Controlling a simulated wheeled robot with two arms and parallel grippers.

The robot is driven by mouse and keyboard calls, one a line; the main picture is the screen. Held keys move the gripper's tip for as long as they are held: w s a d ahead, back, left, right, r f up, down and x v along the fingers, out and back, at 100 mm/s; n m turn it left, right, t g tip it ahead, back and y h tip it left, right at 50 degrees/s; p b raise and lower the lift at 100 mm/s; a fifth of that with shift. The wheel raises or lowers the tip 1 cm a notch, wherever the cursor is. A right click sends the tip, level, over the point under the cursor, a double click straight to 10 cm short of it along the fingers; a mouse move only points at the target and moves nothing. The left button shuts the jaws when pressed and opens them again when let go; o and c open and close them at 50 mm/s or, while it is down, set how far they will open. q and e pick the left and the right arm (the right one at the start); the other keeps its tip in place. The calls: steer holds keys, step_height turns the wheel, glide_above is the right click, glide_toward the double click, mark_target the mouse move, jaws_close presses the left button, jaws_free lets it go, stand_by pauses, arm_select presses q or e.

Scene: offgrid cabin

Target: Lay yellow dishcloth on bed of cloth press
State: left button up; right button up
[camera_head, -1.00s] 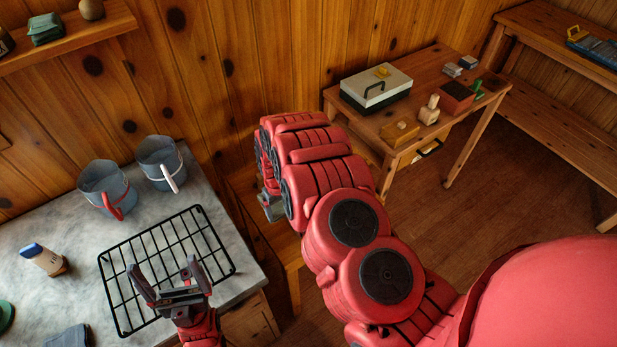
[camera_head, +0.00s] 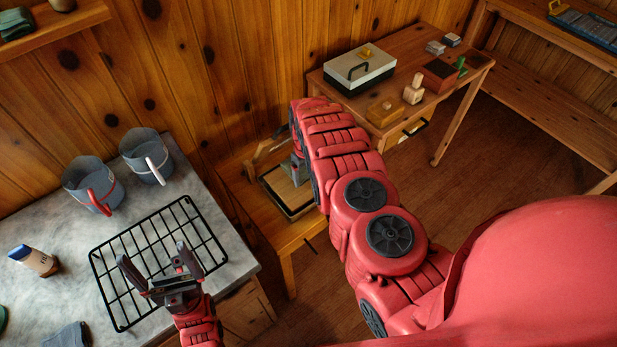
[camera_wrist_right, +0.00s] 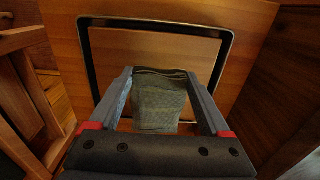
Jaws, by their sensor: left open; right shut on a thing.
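The cloth press stands on a small wooden table; its dark-rimmed bed (camera_head: 275,180) shows partly behind my right arm. In the right wrist view the bed's dark rim (camera_wrist_right: 155,21) frames bare wood. My right gripper (camera_wrist_right: 160,77) is shut on a folded cloth (camera_wrist_right: 159,108), which looks dull olive-grey in this shade rather than bright yellow. The cloth hangs between the fingers in front of the bed; its height above it I cannot tell. In the head view the cloth is hidden. My left gripper (camera_head: 157,272) is open and empty over the wire rack.
A black wire rack (camera_head: 192,206), two grey jugs (camera_head: 90,185) and a blue-capped bottle (camera_head: 34,260) are on the grey counter at left. A desk at the back holds a white-lidded box (camera_head: 360,68). A wooden arm (camera_head: 266,148) rises at the press's back.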

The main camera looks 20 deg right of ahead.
mark_target(309, 180)
steer(key=shift+w+d+f, duration=0.1)
steer(key=shift+w+d, duration=0.05)
steer(key=shift+d, duration=0.25)
steer(key=shift+w+d+f, duration=0.1)
steer(key=shift+f, duration=0.2)
step_height(309, 180, down, 3)
steer(key=shift+b, duration=0.65)
